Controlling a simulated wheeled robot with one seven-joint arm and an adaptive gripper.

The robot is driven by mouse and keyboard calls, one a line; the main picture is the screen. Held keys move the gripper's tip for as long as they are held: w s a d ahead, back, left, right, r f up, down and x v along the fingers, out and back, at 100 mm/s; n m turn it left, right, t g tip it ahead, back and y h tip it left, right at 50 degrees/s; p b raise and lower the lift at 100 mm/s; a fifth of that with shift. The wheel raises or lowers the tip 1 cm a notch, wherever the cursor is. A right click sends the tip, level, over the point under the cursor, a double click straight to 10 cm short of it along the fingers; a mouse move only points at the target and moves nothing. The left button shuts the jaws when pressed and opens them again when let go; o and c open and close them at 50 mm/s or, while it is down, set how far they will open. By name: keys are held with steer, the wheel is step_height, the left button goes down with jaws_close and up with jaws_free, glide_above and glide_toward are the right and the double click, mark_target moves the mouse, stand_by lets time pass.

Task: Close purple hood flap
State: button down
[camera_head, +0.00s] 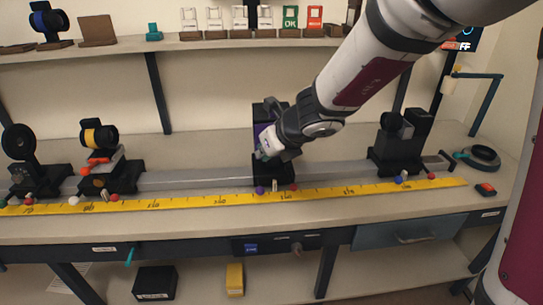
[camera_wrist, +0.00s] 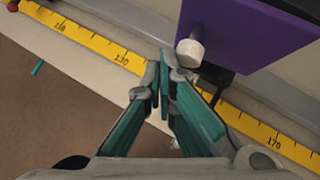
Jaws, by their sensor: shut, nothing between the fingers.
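The purple hood flap (camera_wrist: 250,35) fills the upper right of the wrist view, with a pale round knob (camera_wrist: 190,52) near its lower left corner. In the head view only a small strip of purple (camera_head: 261,131) shows on the black hood unit (camera_head: 267,112), mostly behind my arm. My gripper (camera_wrist: 164,88) is shut and empty, its teal fingers together just below and left of the knob. Whether the fingertips touch the knob cannot be told. In the head view my gripper (camera_head: 264,153) is in front of the hood unit, and the flap's angle is hidden.
A yellow ruler (camera_head: 225,199) runs along the bench front beside a grey rail (camera_head: 195,180). Mounted optics (camera_head: 100,150) stand to the left, and a black mount (camera_head: 400,145) stands to the right. A round dark part (camera_head: 478,157) lies at the far right.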

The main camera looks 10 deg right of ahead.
steer(key=shift+w+a, duration=0.35)
steer(key=shift+w, duration=0.05)
stand_by(0.5)
